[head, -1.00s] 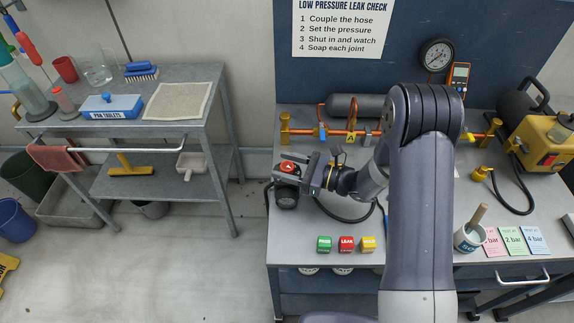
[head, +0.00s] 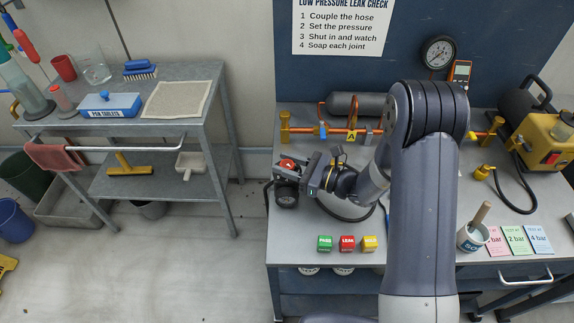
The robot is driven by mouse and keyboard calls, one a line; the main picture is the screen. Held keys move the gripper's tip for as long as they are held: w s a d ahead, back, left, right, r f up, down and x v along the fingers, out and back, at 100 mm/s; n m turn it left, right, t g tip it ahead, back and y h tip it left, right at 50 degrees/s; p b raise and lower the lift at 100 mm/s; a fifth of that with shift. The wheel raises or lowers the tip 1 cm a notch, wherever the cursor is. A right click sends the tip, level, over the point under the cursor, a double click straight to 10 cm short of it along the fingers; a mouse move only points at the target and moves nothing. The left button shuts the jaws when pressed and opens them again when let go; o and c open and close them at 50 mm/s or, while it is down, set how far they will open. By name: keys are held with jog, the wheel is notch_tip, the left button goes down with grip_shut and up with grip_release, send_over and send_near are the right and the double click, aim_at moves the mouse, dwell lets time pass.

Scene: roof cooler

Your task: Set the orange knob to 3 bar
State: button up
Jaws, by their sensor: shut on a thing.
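The orange knob (head: 287,164) shows as a small orange-red cap on top of a dark regulator body at the left end of the bench. My gripper (head: 300,172) reaches in from the right and is shut on the knob. The jaws cover part of it, and no scale or pointer on it can be read. A round dark dial (head: 286,197) sits at the front of the regulator; its reading is too small to tell. A larger gauge (head: 438,53) hangs on the blue back panel.
Green, red and yellow blocks (head: 347,243) stand along the bench front. A soap pot with a brush (head: 470,238) and pressure cards (head: 517,240) lie at the right. An orange pipe (head: 330,130) and a grey cylinder (head: 357,104) are behind my gripper. A black hose runs below it.

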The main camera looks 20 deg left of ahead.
jog(key=o, duration=1)
jog(key=shift+c, duration=0.2)
jog(key=s+d+b, duration=0.1)
jog(key=d+b, duration=0.1)
jog(key=d, duration=0.8)
jog(key=shift+s+d, duration=0.35)
jog(key=a, duration=0.3)
jog(key=w+a+p, duration=0.1)
jog(key=a, duration=0.3)
jog(key=a+p, duration=0.1)
jog(key=a, duration=0.3)
jog(key=shift+w+r, duration=0.1)
jog(key=shift+w, duration=0.2)
jog(key=shift+w+p, duration=0.1)
jog(key=shift+p, duration=0.3)
jog(key=shift+d+n+g, duration=0.15)
jog(key=shift+n+g, duration=0.25)
jog(key=shift+g, duration=0.2)
